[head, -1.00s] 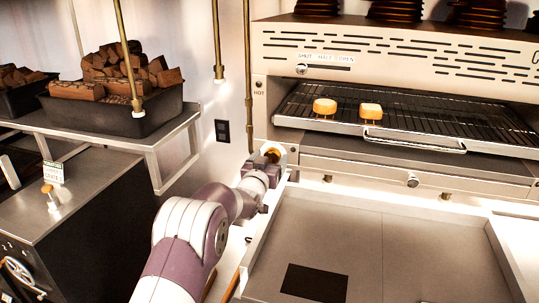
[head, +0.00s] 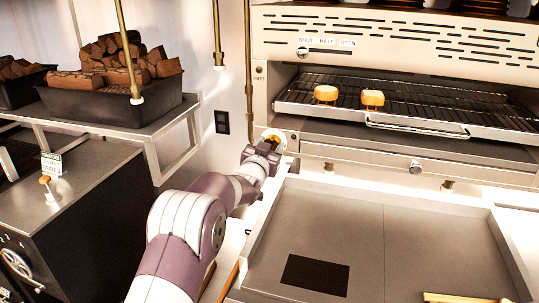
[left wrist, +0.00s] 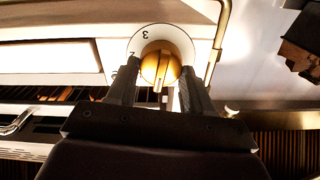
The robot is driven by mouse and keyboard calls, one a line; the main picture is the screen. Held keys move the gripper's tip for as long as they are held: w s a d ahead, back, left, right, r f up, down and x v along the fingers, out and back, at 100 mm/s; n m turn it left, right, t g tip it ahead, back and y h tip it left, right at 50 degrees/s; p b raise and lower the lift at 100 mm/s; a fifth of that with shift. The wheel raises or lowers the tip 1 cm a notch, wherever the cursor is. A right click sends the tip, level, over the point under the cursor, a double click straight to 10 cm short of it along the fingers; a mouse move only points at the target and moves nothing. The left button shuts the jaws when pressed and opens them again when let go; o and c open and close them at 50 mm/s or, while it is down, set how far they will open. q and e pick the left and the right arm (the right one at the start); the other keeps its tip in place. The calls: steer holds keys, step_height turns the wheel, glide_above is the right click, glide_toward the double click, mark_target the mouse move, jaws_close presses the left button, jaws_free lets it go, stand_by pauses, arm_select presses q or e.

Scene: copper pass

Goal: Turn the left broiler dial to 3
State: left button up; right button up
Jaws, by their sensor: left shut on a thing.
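The left broiler dial (head: 273,136) is a brass knob on a round white plate, at the left end of the broiler front. In the left wrist view the knob (left wrist: 160,64) sits between my two fingers. A 3 shows on the upper left of its plate, with another mark lower left, partly hidden by a finger. The knob's raised bar points down in that view. My left gripper (head: 264,150) is shut on the dial; it also shows in the left wrist view (left wrist: 155,88). My right gripper is out of view.
The broiler rack (head: 440,115) holds two yellow-orange pieces (head: 326,94). A steel tray (head: 420,230) lies below, right of my left arm. A brass pipe (head: 249,70) runs down close to the dial. A wood bin (head: 125,115) stands on the left shelf.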

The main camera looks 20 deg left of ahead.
arm_select(q)
steer(key=m+b, duration=0.6)
steer(key=m, duration=0.3)
steer(key=m+b, duration=0.6)
steer(key=m, duration=0.3)
steer(key=m+b, duration=0.6)
steer(key=m, duration=0.3)
steer(key=shift+d+f+m, duration=0.1)
steer(key=shift+f+m, duration=0.2)
steer(key=shift+f, duration=0.1)
steer(key=shift+m, duration=0.3)
steer(key=o, duration=1)
steer(key=shift+f, duration=0.1)
